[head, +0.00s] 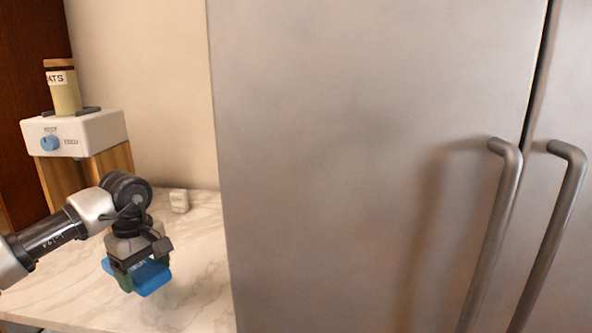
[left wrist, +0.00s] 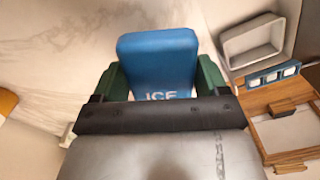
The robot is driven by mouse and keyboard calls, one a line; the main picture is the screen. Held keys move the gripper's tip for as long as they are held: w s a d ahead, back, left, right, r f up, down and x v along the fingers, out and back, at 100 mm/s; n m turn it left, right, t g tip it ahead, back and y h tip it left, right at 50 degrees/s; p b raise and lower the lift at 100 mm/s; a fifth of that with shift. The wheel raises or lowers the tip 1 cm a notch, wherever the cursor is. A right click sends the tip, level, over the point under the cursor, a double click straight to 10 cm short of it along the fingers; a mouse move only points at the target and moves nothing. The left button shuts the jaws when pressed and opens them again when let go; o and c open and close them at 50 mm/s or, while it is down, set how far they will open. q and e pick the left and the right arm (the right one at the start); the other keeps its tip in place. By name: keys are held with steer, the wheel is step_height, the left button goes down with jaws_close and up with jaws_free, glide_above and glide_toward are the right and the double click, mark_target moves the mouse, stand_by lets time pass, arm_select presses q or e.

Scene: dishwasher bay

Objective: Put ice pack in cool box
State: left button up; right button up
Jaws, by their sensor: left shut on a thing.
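The blue ice pack (head: 153,279) is held between the fingers of my left gripper (head: 138,275) above the marble counter. In the left wrist view the ice pack (left wrist: 160,60) shows its "ICE" lettering, with the green fingers of my left gripper (left wrist: 160,82) on either side of it. I see nothing that is clearly the cool box in either view. My right gripper is not in view.
The marble counter (head: 60,295) lies below the gripper. A large steel fridge (head: 370,150) stands right. A white dispenser (head: 95,130) carries a jar (head: 66,95). A small white block (head: 179,201) sits behind. The wrist view shows a pale open-fronted box (left wrist: 254,42).

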arm_select(q)
steer(key=s+d+f+m+p, duration=0.2)
steer(key=s+d+m, duration=0.3)
steer(key=s, duration=0.3)
steer(key=s+d+f+m+p, duration=0.1)
steer(key=s+d+m+p, duration=0.1)
steer(key=s+d+m, duration=0.3)
steer(key=s+m, duration=0.2)
steer(key=shift+s+f, duration=0.35)
